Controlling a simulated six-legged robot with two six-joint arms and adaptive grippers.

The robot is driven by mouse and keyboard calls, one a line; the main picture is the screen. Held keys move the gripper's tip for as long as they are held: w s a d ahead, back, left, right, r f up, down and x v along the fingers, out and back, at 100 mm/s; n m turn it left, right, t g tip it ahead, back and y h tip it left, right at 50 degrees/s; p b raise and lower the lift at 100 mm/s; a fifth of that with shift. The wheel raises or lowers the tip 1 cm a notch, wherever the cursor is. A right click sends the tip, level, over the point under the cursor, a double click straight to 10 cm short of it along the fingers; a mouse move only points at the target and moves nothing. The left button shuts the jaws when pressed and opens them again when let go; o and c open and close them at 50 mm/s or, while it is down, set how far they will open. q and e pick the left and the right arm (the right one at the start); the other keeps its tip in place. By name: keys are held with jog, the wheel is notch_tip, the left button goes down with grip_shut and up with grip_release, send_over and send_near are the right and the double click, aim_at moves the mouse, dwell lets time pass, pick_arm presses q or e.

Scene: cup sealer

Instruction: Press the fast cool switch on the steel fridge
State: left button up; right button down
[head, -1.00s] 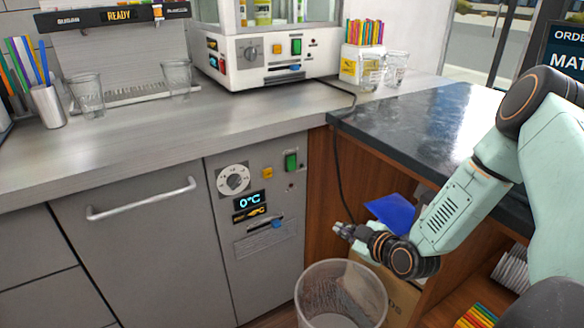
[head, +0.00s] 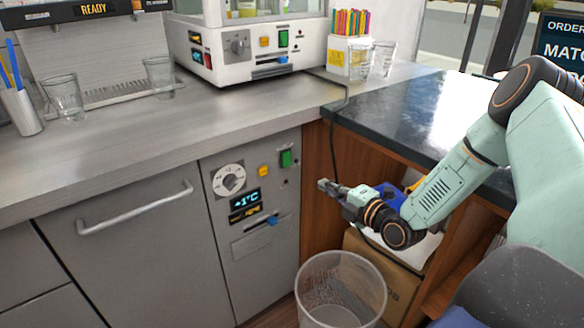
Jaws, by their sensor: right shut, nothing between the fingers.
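The steel fridge (head: 140,245) stands under the counter with a handle on its door and a control panel (head: 250,260) on its right side. The panel has a white dial (head: 229,180), a small yellow switch (head: 263,171), a green switch (head: 286,158) and a blue slider (head: 272,219). The display (head: 245,199) reads +1°C. I cannot read which control is labelled fast cool. My right gripper (head: 323,186) is shut and empty, pointing left, just right of the panel and apart from it. My left gripper is not in view.
A clear bin (head: 341,290) stands on the floor below my right gripper. A cardboard box (head: 385,270) and a wooden cabinet with a dark counter (head: 400,125) are to the right. A black cable (head: 333,150) hangs behind the gripper. A white machine (head: 255,50) stands above.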

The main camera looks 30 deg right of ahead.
jog(key=b, duration=0.7)
send_near(288, 165)
jog(key=w, duration=0.5)
jog(key=shift+w+a+f, duration=0.25)
jog(key=shift+f, duration=0.15)
jog(key=shift+w, duration=0.6)
jog(key=shift+r, duration=0.1)
jog(key=shift+w, duration=0.15)
jog(key=shift+w+a, duration=0.1)
jog(key=shift+w, duration=0.1)
